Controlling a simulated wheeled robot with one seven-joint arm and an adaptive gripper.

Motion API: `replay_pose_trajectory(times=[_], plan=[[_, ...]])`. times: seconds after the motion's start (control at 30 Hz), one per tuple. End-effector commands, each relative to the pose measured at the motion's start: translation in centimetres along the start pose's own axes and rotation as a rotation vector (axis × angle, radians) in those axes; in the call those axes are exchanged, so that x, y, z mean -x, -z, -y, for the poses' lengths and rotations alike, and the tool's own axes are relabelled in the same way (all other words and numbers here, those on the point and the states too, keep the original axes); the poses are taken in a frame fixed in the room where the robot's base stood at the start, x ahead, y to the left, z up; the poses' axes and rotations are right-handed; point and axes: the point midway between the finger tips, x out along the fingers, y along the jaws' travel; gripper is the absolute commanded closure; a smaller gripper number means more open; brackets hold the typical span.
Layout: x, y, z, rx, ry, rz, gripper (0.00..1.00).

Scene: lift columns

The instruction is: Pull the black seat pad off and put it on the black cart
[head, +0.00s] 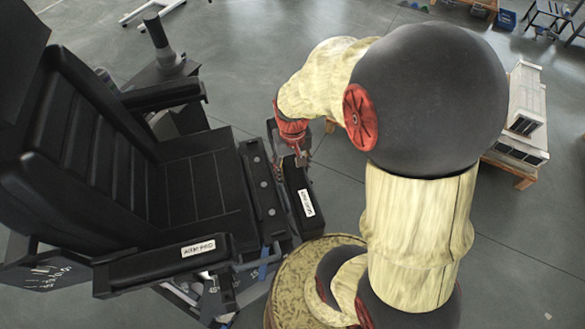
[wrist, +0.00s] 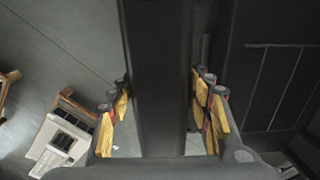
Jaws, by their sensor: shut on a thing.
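A black pad (head: 299,190) with a white label is at the front edge of the large black seat (head: 190,185), just right of a dark bolted strip (head: 262,195). I cannot tell whether it touches the strip. My gripper (head: 301,157) is at the pad's far end, partly hidden by my arm. In the wrist view my gripper (wrist: 162,108) has its yellow-lined fingers on both sides of the dark pad (wrist: 158,60), shut on it. The seat's dark surface (wrist: 285,70) shows at right there. I cannot make out a black cart in either view.
The seat has a tall backrest (head: 85,140) and a labelled near armrest (head: 170,262); a far armrest (head: 165,94) stands behind. A pale boxed unit on a wooden pallet (head: 525,115) is at right. Grey floor between is clear.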

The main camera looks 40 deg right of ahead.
Motion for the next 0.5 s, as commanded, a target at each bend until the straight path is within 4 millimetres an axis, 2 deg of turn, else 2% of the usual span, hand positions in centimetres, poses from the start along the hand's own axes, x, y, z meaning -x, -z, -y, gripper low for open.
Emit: replay_pose_trajectory(times=[0.5], plan=[[2.5,0.0,0.0,0.0,0.0,-0.001,0.81]])
